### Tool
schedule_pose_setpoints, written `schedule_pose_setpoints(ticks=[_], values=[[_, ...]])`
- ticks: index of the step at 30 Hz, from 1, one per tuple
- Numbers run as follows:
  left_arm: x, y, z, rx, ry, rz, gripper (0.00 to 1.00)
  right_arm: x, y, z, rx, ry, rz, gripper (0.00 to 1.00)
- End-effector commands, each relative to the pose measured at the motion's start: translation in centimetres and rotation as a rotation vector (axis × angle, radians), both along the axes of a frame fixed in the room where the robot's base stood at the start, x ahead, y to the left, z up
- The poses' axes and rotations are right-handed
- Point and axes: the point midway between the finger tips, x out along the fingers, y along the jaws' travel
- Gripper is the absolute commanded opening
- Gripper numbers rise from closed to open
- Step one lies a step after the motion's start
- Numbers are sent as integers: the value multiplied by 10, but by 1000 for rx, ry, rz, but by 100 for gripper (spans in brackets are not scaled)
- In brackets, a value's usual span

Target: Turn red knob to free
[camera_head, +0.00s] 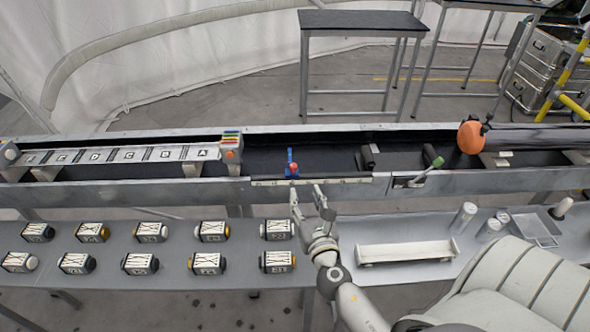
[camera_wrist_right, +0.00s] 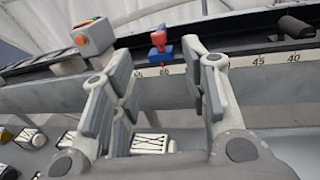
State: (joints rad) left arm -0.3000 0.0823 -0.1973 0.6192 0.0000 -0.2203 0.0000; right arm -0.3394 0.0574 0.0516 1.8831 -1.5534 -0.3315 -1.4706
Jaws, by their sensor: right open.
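The red knob (camera_head: 294,167) sits on a blue clamp piece (camera_head: 290,158) at the front rail of the long dark trough. In the right wrist view the red knob (camera_wrist_right: 158,38) shows above the scale, between and beyond the fingers, with the blue piece (camera_wrist_right: 163,58) around it. My right gripper (camera_head: 309,192) is open and empty, just in front of the rail and below the knob in the picture, apart from it. Its fingers (camera_wrist_right: 160,85) frame the knob from a short distance in the wrist view. My left gripper is not in view.
A numbered scale strip (camera_head: 330,181) runs along the rail. A green-tipped lever (camera_head: 437,163) and an orange round part (camera_head: 471,137) lie to the right. Several marked blocks (camera_head: 212,231) and a white tray (camera_head: 407,251) sit on the lower grey shelf.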

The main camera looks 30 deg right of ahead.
Motion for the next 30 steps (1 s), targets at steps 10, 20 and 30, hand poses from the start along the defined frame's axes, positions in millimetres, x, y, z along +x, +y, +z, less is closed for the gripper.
schedule_pose_setpoints(ticks=[10, 20, 30], values=[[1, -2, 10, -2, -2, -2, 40, 38, -11, 4, -45, 8, 11, 42], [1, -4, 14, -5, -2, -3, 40, 88, -30, 1, -42, 9, 10, 42], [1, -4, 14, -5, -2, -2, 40, 103, -36, 1, -41, 10, 10, 42]])
